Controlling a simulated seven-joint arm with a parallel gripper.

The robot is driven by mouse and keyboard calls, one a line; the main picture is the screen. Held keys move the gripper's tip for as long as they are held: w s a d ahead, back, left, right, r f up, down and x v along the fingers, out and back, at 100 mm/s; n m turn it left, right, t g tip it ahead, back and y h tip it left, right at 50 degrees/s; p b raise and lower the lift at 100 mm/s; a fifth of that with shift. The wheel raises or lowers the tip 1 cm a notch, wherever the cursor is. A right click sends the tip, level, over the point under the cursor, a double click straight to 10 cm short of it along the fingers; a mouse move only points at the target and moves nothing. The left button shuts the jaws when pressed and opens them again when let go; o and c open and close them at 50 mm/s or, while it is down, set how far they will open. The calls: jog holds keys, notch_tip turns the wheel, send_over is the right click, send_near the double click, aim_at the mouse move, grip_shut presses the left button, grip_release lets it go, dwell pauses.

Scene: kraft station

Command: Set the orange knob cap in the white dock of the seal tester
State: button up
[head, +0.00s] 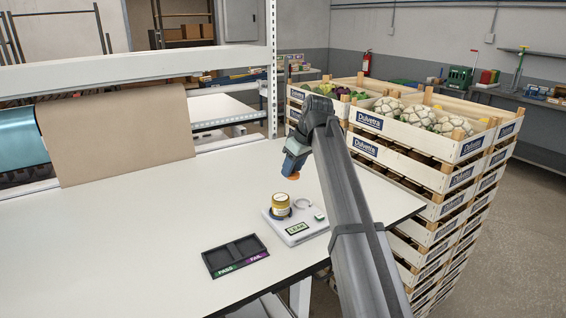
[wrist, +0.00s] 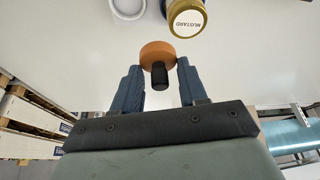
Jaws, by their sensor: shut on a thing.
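The orange knob cap (head: 293,175) is held at the tip of my gripper (head: 292,161), above the table behind the seal tester. In the wrist view the cap (wrist: 157,50) sits between the fingertips of my gripper (wrist: 158,75), its black stem pointing back toward the palm. The seal tester (head: 318,230) is a white box with a display reading LEAK. A white ring (head: 303,203) on its top appears to be the dock. The ring (wrist: 127,13) also shows, cut off, in the wrist view. My gripper is apart from the tester.
A gold-lidded jar (head: 280,205) stands on the tester beside the ring; its lid (wrist: 188,22) reads MUSTARD. A dark PASS/FAIL tray (head: 222,264) lies front left. Stacked crates (head: 435,210) stand beyond the table's right edge. The left table area is clear.

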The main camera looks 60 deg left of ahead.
jog(key=shift+w+f, duration=0.7)
jog(key=shift+f, duration=0.95)
jog(key=shift+w+f, duration=0.65)
jog(key=shift+f, duration=1.05)
jog(key=shift+w+f, duration=0.7)
jog(key=shift+f, duration=0.95)
jog(key=shift+f, duration=0.6)
jog(key=o, duration=1.3)
jog(key=shift+r, duration=0.15)
notch_tip(320, 180, up, 8)
jog(key=shift+f, duration=0.15)
